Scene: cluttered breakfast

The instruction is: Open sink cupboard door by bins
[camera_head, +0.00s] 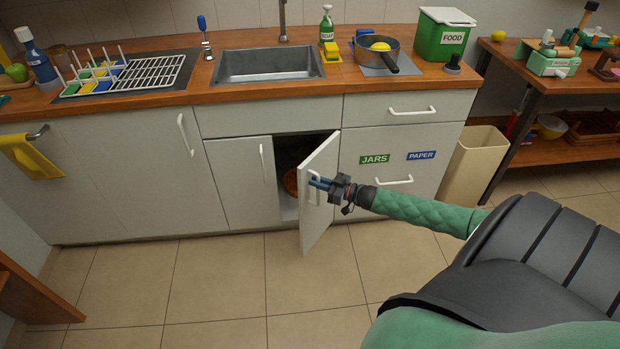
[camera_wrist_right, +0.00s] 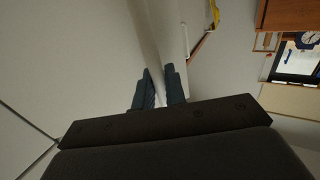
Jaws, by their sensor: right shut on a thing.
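The sink cupboard door by the bins (camera_head: 319,209) stands partly open below the sink, swung out toward me on its right side. My right gripper (camera_head: 318,182) is at this door's white handle (camera_head: 314,190) and is shut on it. In the right wrist view the two dark fingers (camera_wrist_right: 158,88) close around a pale part beside the door's face; the handle itself is hard to make out there. The left cupboard door (camera_head: 240,182) is closed. A dark gap shows the cupboard inside, with an orange-brown round thing (camera_head: 291,181) partly hidden. My left gripper is not in view.
A yellow towel (camera_head: 30,156) hangs at the left. The tiled floor before the cupboard is clear.

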